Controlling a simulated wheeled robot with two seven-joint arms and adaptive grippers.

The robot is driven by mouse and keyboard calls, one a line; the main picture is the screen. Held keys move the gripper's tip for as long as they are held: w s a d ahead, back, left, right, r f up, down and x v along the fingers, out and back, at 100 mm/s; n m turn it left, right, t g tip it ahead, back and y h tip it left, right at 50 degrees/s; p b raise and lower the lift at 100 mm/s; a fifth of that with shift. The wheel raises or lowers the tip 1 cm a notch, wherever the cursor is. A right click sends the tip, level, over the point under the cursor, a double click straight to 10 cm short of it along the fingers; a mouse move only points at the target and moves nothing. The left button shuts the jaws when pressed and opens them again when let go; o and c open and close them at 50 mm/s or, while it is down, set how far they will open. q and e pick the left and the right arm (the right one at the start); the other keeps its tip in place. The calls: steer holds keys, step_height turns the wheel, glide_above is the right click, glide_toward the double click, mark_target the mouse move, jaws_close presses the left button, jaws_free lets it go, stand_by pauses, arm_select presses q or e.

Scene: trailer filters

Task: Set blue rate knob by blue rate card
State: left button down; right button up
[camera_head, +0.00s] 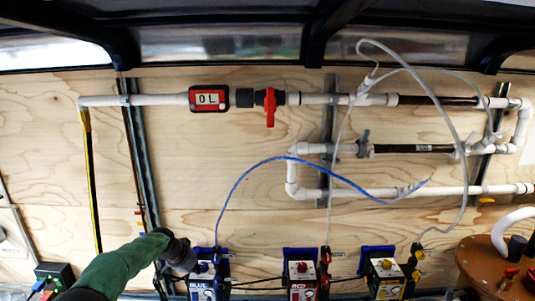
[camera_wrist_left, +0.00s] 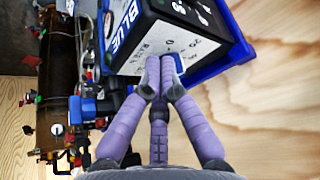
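The blue-labelled pump box (camera_head: 203,288) stands at the bottom of the head view, with a blue fitting on top. In the left wrist view its pale panel (camera_wrist_left: 135,58) shows dark markings and the word BLUE. My left gripper (camera_head: 180,256) is beside the box's upper left in the head view. In the wrist view my left gripper (camera_wrist_left: 160,70) has its purple fingertips together over the panel's lower edge. I cannot make out the blue rate card. My right gripper is out of view.
A red-labelled box (camera_head: 301,289) and a yellow-labelled box (camera_head: 385,282) stand to the right. A thin blue tube (camera_head: 255,166) arches above the blue box. White pipes (camera_head: 340,192) run along the plywood wall. A brown tank (camera_head: 482,262) stands at far right.

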arm_select(q)
steer(key=shift+s+a+b, duration=0.2)
steer(key=shift+s+b, duration=0.05)
steer(key=shift+b, duration=0.05)
steer(key=shift+r+p, duration=1.8)
steer(key=shift+r, duration=1.25)
steer(key=shift+f, duration=0.15)
